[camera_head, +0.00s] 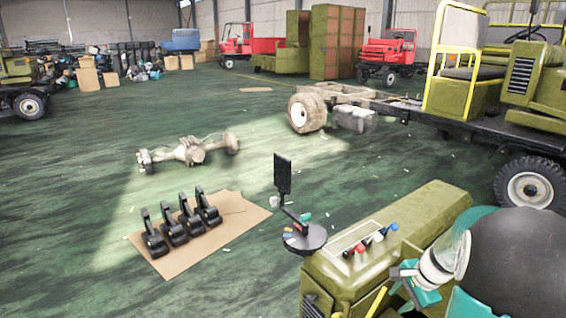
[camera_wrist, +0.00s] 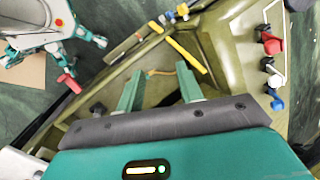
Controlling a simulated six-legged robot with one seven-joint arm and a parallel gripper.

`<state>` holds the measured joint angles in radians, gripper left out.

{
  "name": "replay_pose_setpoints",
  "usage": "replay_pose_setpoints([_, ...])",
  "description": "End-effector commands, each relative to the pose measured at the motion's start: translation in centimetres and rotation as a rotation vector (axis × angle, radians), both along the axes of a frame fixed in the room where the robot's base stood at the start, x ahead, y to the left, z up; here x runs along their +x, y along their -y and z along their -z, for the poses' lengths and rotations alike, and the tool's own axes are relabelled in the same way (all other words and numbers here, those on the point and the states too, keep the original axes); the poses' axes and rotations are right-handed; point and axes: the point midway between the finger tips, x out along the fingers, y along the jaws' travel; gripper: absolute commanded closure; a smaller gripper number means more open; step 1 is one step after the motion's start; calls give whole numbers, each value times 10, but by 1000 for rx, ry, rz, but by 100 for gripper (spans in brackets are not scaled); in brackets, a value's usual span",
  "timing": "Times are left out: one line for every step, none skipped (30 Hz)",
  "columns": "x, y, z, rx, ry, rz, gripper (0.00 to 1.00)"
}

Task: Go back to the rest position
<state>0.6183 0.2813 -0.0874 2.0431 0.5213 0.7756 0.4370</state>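My gripper (camera_head: 408,284) is at the lower right of the head view, over the near end of an olive-green cab or hood part (camera_head: 425,215). In the wrist view my gripper (camera_wrist: 158,78) has its two teal fingers apart. No object is held between them. The olive surface (camera_wrist: 225,35) lies beyond the fingertips, with a small yellowish piece (camera_wrist: 160,72) near them. I cannot tell whether the fingers touch the surface. My dark rounded arm link hides part of the lower right in the head view.
Red, white and blue knobs (camera_head: 367,242) stand on the olive part, and a yellow bar (camera_wrist: 187,55) lies there. A round black stand with a screen (camera_head: 304,238) is left of it. Cardboard with several black parts (camera_head: 155,262), an axle (camera_head: 190,150) and a truck chassis (camera_head: 400,108) are beyond. Green floor is open mid-left.

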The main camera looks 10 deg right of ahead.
Motion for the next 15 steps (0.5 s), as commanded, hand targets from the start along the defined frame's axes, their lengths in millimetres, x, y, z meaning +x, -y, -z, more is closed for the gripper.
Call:
replay_pose_setpoints([2, -21, -20, -34, 20, -81, 64])
replay_pose_setpoints([1, -33, -29, -53, 30, -128, 64])
replay_pose_setpoints([0, -48, -42, -79, 40, -190, 64])
replay_pose_setpoints([-1, -58, -51, -97, 49, -236, 64])
replay_pose_setpoints([-3, -69, -59, -117, 58, -284, 64])
replay_pose_setpoints([-6, -84, -70, -144, 70, -343, 64])
replay_pose_setpoints([-9, -94, -77, -164, 78, -389, 64])
replay_pose_setpoints([-13, -104, -85, -185, 88, -434, 64])
replay_pose_setpoints([-18, -118, -94, -212, 100, -493, 64])
replay_pose_setpoints([-22, -127, -101, -234, 108, -537, 64])
replay_pose_setpoints([-26, -137, -107, -254, 117, -582, 64])
replay_pose_setpoints([-33, -149, -116, -282, 129, -640, 64])
replay_pose_setpoints([-38, -158, -121, -305, 139, -685, 64])
replay_pose_setpoints([-43, -167, -127, -327, 148, -727, 64])
replay_pose_setpoints([-51, -178, -133, -358, 160, -785, 64])
